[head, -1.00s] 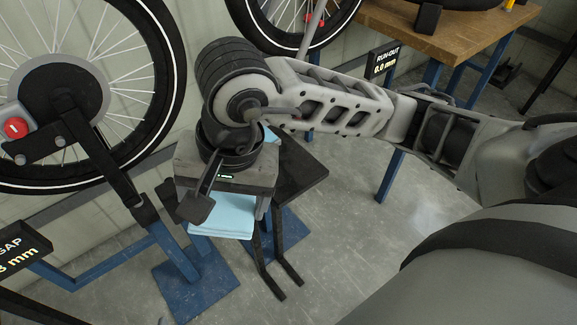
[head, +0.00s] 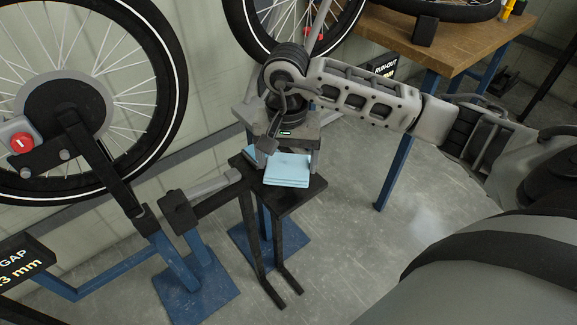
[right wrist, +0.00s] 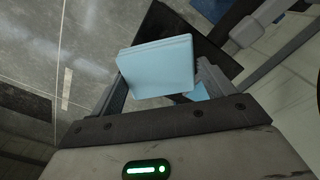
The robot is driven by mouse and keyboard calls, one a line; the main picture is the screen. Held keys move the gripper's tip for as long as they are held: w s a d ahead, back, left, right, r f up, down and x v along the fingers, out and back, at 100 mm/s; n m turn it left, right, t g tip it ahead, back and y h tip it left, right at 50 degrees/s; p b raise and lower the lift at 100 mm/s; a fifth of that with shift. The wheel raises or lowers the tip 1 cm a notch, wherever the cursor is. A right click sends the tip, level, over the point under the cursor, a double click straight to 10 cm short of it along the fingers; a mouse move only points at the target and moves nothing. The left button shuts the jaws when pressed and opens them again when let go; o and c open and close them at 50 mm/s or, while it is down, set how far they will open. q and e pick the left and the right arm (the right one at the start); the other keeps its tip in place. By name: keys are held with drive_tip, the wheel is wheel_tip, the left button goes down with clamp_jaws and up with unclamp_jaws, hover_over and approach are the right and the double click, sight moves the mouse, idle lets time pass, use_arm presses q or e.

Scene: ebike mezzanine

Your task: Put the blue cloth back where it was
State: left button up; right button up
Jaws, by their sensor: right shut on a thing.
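The blue cloth (head: 287,170) is a light blue folded stack of layers, held in my right gripper (head: 290,158). In the head view it appears over the small black stand top (head: 310,192); I cannot tell whether it touches it. In the right wrist view the cloth (right wrist: 158,65) sits between the two fingers of the right gripper (right wrist: 165,88), with the black top (right wrist: 180,22) behind it. A small light blue patch also shows beside one finger there. The gripper body hides the cloth's far part in the head view. My left gripper is not in view.
A bicycle wheel (head: 128,65) on a blue-footed stand (head: 198,290) is at left, with a gap display (head: 22,262) below. Another wheel (head: 250,40) is behind my arm. A wooden bench (head: 460,45) with a run-out display is at back right. The floor (head: 340,250) right of the black stand is clear.

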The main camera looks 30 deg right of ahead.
sight(289, 160)
drive_tip(key=shift+w+d+f, duration=0.3)
drive_tip(key=shift+w+f, duration=0.05)
drive_tip(key=shift+f, duration=0.2)
wheel_tip(289, 160, down, 3)
drive_tip(key=shift+d+f+p, duration=0.1)
drive_tip(key=shift+f+p, duration=0.1)
drive_tip(key=shift+p, duration=0.3)
drive_tip(key=o, duration=0.8)
wheel_tip(289, 160, up, 12)
drive_tip(key=shift+r+b, duration=0.1)
drive_tip(key=shift+b, duration=0.55)
